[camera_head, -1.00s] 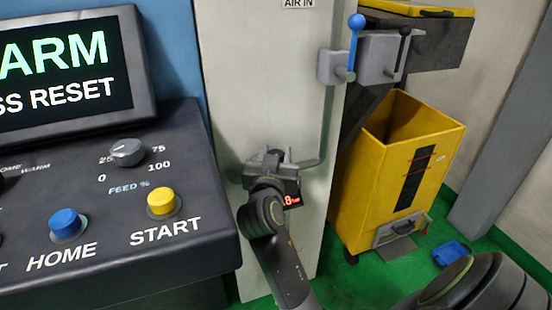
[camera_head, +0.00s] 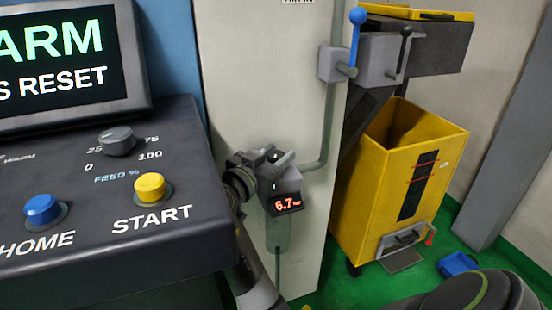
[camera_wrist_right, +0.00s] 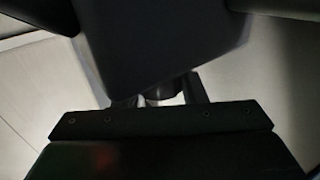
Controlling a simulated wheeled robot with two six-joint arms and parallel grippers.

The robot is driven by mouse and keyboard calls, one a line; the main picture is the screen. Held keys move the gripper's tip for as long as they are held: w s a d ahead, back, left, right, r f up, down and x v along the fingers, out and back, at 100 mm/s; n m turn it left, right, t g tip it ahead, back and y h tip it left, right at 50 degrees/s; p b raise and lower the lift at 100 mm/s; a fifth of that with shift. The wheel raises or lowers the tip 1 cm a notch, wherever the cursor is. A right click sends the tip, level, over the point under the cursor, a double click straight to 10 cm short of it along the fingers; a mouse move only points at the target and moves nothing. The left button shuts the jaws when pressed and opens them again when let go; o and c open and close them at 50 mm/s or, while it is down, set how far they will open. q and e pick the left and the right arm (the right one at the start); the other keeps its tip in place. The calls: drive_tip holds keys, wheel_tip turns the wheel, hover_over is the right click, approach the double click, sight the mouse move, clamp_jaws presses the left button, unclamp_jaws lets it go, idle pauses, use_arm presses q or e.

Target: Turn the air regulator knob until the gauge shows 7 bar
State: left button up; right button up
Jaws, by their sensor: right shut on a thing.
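The air regulator (camera_head: 288,182) is a grey block on the pale cabinet panel, with pipes above and below it. Its small black gauge display (camera_head: 287,204) shows 6.7 in red digits; the unit beside them is too small to read surely. My right gripper (camera_head: 272,156) is at the top of the regulator, shut on its knob, which the fingers mostly hide. In the right wrist view a small part of the knob (camera_wrist_right: 158,99) shows between the dark fingers; that view is dark and blurred. My left gripper is not in view.
A control panel (camera_head: 75,185) with a feed dial, a blue HOME button and a yellow START button stands close on the left. A blue-handled valve (camera_head: 355,45) is above right. A yellow bin (camera_head: 370,200) stands on the green floor at right, near a small blue object (camera_head: 458,264).

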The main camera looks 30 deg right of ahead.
drive_tip(key=shift+r, duration=0.15)
drive_tip(key=o, duration=1)
drive_tip(key=n+t+y+p, duration=0.1)
drive_tip(key=t, duration=0.1)
drive_tip(key=n+t+y+p, duration=0.1)
drive_tip(key=n+t+p, duration=0.1)
drive_tip(key=t, duration=0.1)
drive_tip(key=shift+n+y+p, duration=0.3)
drive_tip(key=shift+y, duration=0.1)
drive_tip(key=shift+n+t+y+p, duration=0.7)
drive_tip(key=shift+n+t+y, duration=0.2)
drive_tip(key=shift+t+y, duration=0.1)
drive_tip(key=shift+n+t+y+p, duration=0.65)
drive_tip(key=shift+n+t+y, duration=0.6)
drive_tip(key=shift+y, duration=0.35)
